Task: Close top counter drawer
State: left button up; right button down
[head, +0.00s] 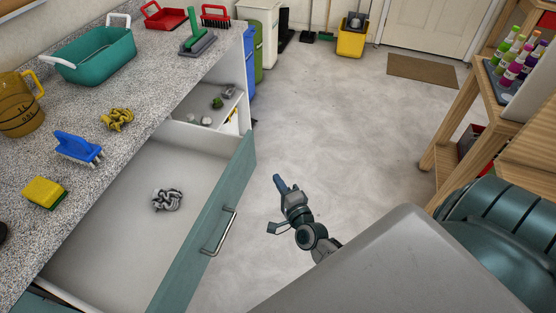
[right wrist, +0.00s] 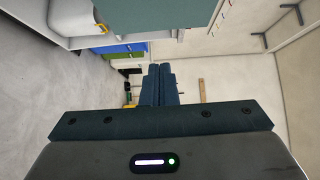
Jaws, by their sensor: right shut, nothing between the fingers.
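The top counter drawer (head: 112,222) is pulled out from under the speckled counter at the left of the head view. Its teal front panel (head: 236,172) carries a metal bar handle (head: 219,232). A crumpled grey cloth (head: 167,199) lies inside. My right gripper (head: 279,184) is to the right of the drawer front, apart from it, over the floor. Its fingers are together and empty; they also show in the right wrist view (right wrist: 159,85), with a teal panel (right wrist: 160,20) above them. My left gripper is not in view.
The counter (head: 165,85) holds a teal basin (head: 95,57), a blue brush (head: 78,149), a sponge (head: 44,192) and a yellow jug (head: 20,105). A wooden shelf (head: 455,120) with bottles stands at right. The floor between is clear; a yellow bucket (head: 352,40) stands far back.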

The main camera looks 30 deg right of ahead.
send_near(252, 155)
jog(key=w+d, duration=0.3)
jog(key=d, duration=0.1)
jog(key=shift+w+a+f+p, duration=0.25)
jog(key=shift+w+a+p, duration=0.2)
jog(key=shift+w+a, duration=1)
jog(key=shift+a, duration=0.1)
